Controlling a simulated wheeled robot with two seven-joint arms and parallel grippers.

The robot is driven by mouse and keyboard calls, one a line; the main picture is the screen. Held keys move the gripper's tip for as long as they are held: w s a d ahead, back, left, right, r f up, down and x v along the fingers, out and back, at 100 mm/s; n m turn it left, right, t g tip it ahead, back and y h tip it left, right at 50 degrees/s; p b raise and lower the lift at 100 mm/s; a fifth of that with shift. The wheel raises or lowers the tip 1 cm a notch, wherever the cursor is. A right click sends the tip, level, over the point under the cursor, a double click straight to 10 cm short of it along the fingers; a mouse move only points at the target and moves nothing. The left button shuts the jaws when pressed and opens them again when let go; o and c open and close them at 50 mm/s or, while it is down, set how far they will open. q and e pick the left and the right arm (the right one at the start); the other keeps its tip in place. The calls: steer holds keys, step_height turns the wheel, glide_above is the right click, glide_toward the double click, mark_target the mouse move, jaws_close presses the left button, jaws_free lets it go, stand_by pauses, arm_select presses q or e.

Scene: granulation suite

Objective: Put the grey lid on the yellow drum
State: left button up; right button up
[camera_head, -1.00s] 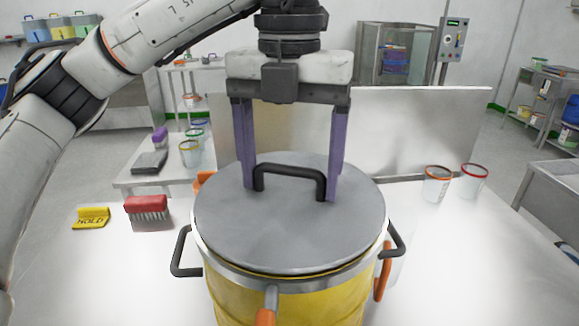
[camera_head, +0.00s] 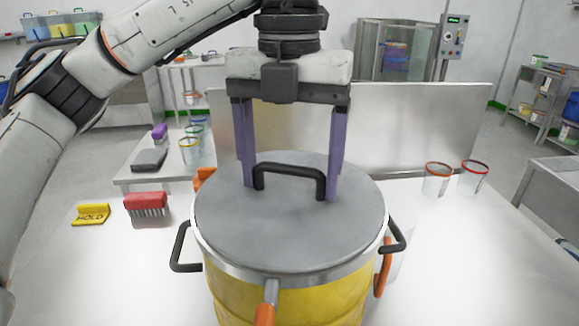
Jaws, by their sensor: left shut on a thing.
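The grey lid (camera_head: 290,237) is a flat disc with a black bar handle (camera_head: 290,170) on top. It lies level over the mouth of the yellow drum (camera_head: 285,302), inside its metal rim, with no clear gap showing at the front. My left gripper (camera_head: 290,190) is above the lid, its two purple fingers shut on the ends of the black handle. The drum stands upright on the white table, with black side handles (camera_head: 186,248) and orange-gripped clamps (camera_head: 266,312) hanging around its rim. The drum's inside is hidden by the lid. My right gripper is not in view.
A red brush (camera_head: 147,204) and a yellow HOLD sign (camera_head: 91,214) lie left of the drum. Two clear beakers, one orange-rimmed (camera_head: 437,180) and one red-rimmed (camera_head: 473,178), stand at the right. A metal panel (camera_head: 410,125) stands behind. The front right tabletop is clear.

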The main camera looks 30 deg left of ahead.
mark_target(289, 165)
arm_select(q)
steer(key=o, duration=1.2)
step_height(289, 165, up, 10)
steer(key=p, duration=0.3)
steer(key=shift+r, duration=0.15)
